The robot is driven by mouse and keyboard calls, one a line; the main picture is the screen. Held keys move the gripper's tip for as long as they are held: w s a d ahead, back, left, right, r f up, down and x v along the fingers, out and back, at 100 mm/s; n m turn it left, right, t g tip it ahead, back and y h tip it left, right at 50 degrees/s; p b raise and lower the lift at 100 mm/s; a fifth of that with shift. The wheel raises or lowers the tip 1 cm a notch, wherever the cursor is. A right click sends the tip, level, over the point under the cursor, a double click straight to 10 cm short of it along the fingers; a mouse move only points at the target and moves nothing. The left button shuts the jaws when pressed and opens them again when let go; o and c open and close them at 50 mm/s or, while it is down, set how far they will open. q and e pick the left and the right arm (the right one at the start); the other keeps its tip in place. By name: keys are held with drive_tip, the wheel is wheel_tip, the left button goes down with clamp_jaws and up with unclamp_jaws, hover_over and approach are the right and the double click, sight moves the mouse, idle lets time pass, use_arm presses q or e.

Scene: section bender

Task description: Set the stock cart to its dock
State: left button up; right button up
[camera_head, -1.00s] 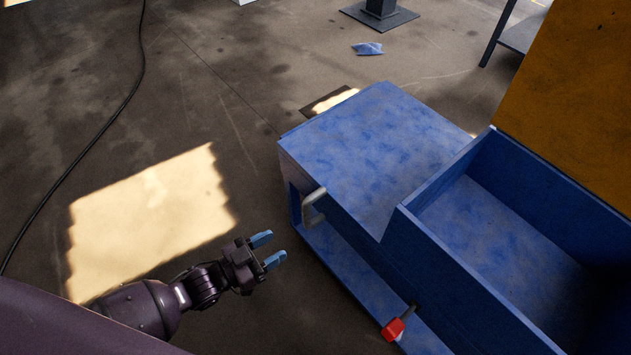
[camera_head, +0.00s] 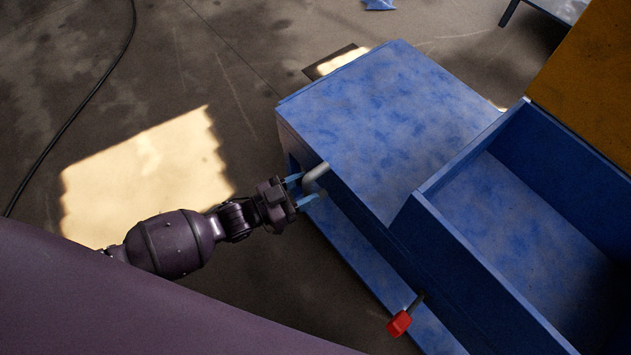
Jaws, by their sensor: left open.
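The blue stock cart (camera_head: 385,120) stands at the centre right, with a flat top and an open bin (camera_head: 500,210) on its right part. A pale grey handle (camera_head: 317,175) sticks out of its near left side. My left gripper (camera_head: 302,190) is open at the handle, its light blue fingertips close on either side of it. I cannot tell whether they touch it. My right gripper is not in view. I cannot make out the dock for certain.
A red-ended lever (camera_head: 400,323) sticks out low on the cart's near side. An orange-brown panel (camera_head: 590,85) stands behind the bin. A black cable (camera_head: 85,100) lies on the floor at left. A blue scrap (camera_head: 379,4) lies at the top.

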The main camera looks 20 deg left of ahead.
use_arm(q)
drive_tip(key=shift+x, duration=1.35)
clamp_jaws()
